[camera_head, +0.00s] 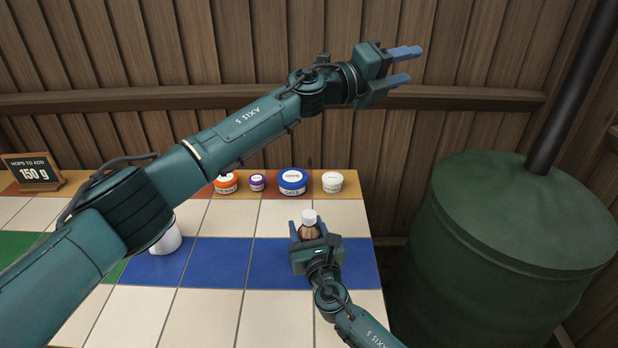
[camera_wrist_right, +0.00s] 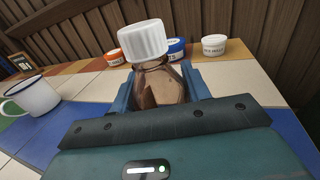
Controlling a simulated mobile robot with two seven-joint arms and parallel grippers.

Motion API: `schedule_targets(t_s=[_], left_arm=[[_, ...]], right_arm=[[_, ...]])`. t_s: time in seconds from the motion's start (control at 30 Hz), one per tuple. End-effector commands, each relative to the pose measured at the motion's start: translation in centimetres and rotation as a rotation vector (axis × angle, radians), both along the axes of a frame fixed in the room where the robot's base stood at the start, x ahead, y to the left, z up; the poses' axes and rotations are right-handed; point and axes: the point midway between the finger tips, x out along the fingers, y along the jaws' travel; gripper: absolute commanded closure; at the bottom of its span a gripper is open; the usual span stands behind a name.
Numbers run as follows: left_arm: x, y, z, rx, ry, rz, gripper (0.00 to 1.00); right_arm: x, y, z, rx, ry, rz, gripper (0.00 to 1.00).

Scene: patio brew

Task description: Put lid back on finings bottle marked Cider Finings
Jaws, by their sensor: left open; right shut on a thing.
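A small brown bottle (camera_head: 309,233) stands upright near the table's right side, over the blue tile band. It also shows in the right wrist view (camera_wrist_right: 158,88). A white ribbed lid (camera_wrist_right: 144,40) sits on top of its neck, looking slightly tilted there; the lid also shows in the head view (camera_head: 309,217). I cannot see any label on the bottle. My right gripper (camera_head: 308,229) is shut on the bottle's body, one blue finger on each side. My left gripper (camera_head: 411,66) is open and empty, raised high to the right of the bottle, before the wooden wall.
Several tubs line the table's back edge: orange (camera_head: 226,183), purple (camera_head: 257,183), blue (camera_head: 292,182) and white (camera_head: 332,181). A white mug (camera_wrist_right: 31,97) stands left. A hops sign (camera_head: 33,172) is back left. A green barrel (camera_head: 510,250) stands right of the table.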

Motion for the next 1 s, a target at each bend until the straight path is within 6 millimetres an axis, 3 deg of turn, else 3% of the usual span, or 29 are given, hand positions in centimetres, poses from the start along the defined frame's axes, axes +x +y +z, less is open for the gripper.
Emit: schedule_targets(t_s=[0.23, 0.43, 0.57, 0.7, 0.9, 1.0], left_arm=[[-4.2, -1.2, -5.9, 0.229, 0.349, -0.223, 0.54], [-6.2, 1.1, -11.7, 0.496, 0.715, -0.188, 0.54], [-6.8, 4.2, -15.2, 0.669, 0.962, -0.038, 0.54], [-7.1, 8.5, -17.7, 0.815, 1.198, 0.227, 0.54], [-7.2, 13.8, -19.1, 0.903, 1.405, 0.625, 0.54], [-7.2, 15.5, -19.2, 0.911, 1.452, 0.758, 0.54]], right_arm=[[0.0, 0.0, -0.1, 0.000, 0.001, 0.000, 1.00], [0.0, 0.0, -0.1, 0.000, 0.001, 0.000, 1.00], [0.0, 0.0, -0.1, 0.000, 0.001, 0.000, 1.00], [0.0, 0.0, -0.1, 0.000, 0.001, 0.000, 1.00], [0.0, 0.0, -0.1, 0.000, 0.001, 0.000, 1.00], [0.0, 0.0, -0.1, 0.000, 0.001, 0.000, 1.00]])
